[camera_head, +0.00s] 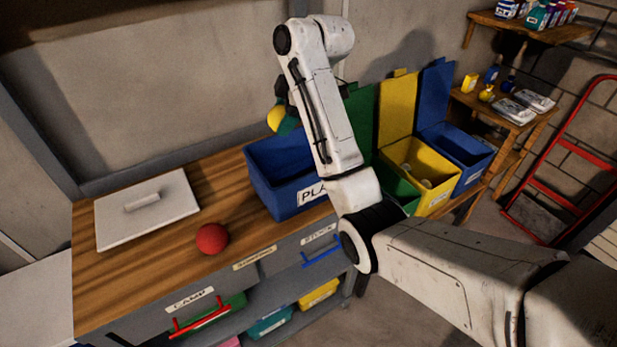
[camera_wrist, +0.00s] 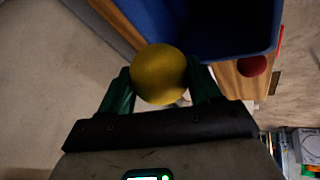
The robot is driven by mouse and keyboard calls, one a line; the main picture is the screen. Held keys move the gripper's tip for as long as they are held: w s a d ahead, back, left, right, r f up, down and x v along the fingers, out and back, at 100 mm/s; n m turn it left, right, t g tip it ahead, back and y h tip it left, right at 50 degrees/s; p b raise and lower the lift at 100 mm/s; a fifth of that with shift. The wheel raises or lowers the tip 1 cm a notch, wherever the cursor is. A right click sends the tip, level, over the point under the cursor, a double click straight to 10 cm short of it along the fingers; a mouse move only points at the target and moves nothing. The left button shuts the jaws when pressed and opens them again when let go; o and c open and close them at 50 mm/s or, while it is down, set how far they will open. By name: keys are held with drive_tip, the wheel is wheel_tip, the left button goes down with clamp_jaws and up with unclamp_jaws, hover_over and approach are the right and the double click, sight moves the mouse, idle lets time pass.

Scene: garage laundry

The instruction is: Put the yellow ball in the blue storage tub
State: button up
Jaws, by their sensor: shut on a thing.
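The yellow ball (camera_wrist: 160,74) is held between the two green fingers of my gripper (camera_wrist: 162,84) in the wrist view. In the head view the ball (camera_head: 275,118) shows partly, left of my arm, above the back of the blue storage tub (camera_head: 277,185). My gripper is shut on the ball; in the head view it is mostly hidden behind my arm. The tub stands on the wooden worktop, its front labelled and partly covered by my arm. In the wrist view the tub (camera_wrist: 225,28) lies just beyond and right of the ball, which appears outside its rim.
A red ball (camera_head: 212,239) and a white lid with a handle (camera_head: 148,207) lie on the worktop (camera_head: 165,282). A yellow bin (camera_head: 435,204) and a blue bin (camera_head: 474,176) with raised lids stand right of the tub. The wall is close behind.

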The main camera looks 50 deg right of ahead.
wheel_tip(320, 180, down, 17)
drive_tip(key=shift+f+p, duration=0.2)
drive_tip(key=shift+p, duration=0.95)
drive_tip(key=shift+f, duration=0.1)
drive_tip(key=o, duration=0.8)
drive_tip(key=shift+s+r, duration=0.1)
drive_tip(key=shift+r, duration=0.25)
drive_tip(key=p+v, duration=0.5)
drive_tip(key=p, duration=0.1)
drive_tip(key=shift+r, duration=0.1)
drive_tip(key=shift+v, duration=0.95)
